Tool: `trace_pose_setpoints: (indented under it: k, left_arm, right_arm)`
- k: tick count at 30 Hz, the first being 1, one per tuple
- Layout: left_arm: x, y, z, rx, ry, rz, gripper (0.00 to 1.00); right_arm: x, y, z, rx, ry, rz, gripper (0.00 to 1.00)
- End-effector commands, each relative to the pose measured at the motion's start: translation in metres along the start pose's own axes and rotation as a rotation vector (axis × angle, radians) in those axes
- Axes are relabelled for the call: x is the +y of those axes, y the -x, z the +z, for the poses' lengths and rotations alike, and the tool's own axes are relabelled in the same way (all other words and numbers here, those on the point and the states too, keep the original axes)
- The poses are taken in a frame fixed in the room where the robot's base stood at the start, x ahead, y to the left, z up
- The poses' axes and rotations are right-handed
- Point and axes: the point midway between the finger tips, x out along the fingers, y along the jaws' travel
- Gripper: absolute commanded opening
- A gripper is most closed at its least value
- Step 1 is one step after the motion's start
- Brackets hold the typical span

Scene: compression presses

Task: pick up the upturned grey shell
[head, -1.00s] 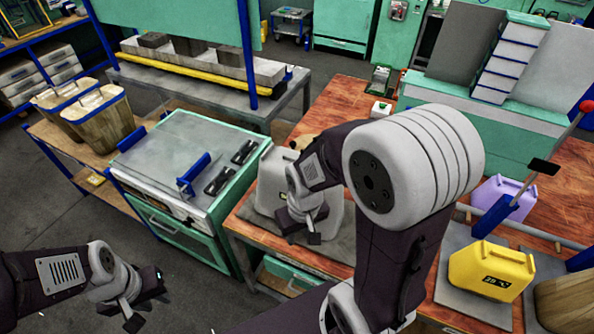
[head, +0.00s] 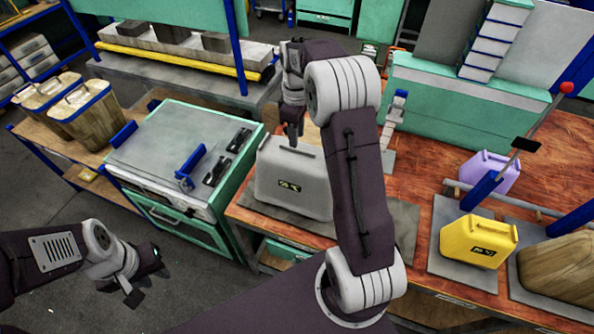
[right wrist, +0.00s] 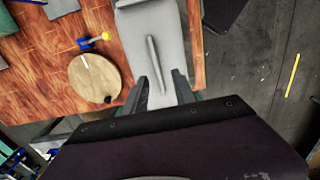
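The grey shell (head: 293,180) stands on a grey mat on the wooden bench, in the middle of the head view. It has a long raised handle on top and a dark label on its front. In the right wrist view the shell (right wrist: 170,30) lies below the gripper, with its handle running lengthwise. My right gripper (head: 293,132) is above the shell's far top edge. Its fingers (right wrist: 160,88) are apart, either side of the handle's near end; contact is unclear. My left gripper (head: 134,283) hangs at the lower left, away from the shell; its opening is unclear.
A yellow canister (head: 477,240) and a purple one (head: 487,172) stand to the right near a lever press. A green-sided cabinet (head: 180,150) stands left of the bench. A round wooden thing (right wrist: 95,78) lies beside the shell in the right wrist view.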

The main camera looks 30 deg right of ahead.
Motion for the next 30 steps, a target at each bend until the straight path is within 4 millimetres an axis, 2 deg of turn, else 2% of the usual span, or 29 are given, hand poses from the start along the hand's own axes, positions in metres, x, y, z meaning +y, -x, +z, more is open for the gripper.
trace_pose_setpoints:
  k: [4, 8, 12, 19, 20, 21, 23, 30]
  left_arm:
    - [0.000, 0.004, 0.000, 0.000, 0.000, 0.000, 0.29]
    - [0.000, 0.016, -0.002, 0.000, 0.000, 0.000, 0.29]
    - [0.000, 0.017, -0.002, 0.000, 0.000, 0.000, 0.29]
    - [0.000, 0.016, -0.002, 0.000, 0.000, 0.000, 0.29]
    - [0.000, 0.016, -0.002, 0.000, 0.000, 0.000, 0.29]
    - [0.000, 0.016, -0.002, 0.000, 0.000, 0.000, 0.29]
    - [0.000, 0.016, -0.002, 0.000, 0.000, 0.000, 0.29]
    - [0.000, 0.016, -0.002, 0.000, 0.000, 0.000, 0.29]
  right_arm:
    - [0.001, -0.006, 0.000, -0.001, -0.001, -0.001, 0.33]
    - [0.004, -0.028, 0.001, -0.002, -0.001, -0.003, 0.33]
    - [0.004, -0.049, 0.001, 0.000, 0.000, -0.001, 0.33]
    - [0.005, -0.053, 0.001, 0.001, -0.001, 0.002, 0.33]
    - [0.005, -0.053, 0.001, 0.002, -0.001, 0.002, 0.27]
    - [0.005, -0.053, 0.001, 0.002, -0.001, 0.002, 0.16]
    - [0.005, -0.053, 0.001, 0.002, -0.001, 0.002, 0.00]
    - [0.005, -0.053, 0.001, 0.002, -0.001, 0.002, 0.00]
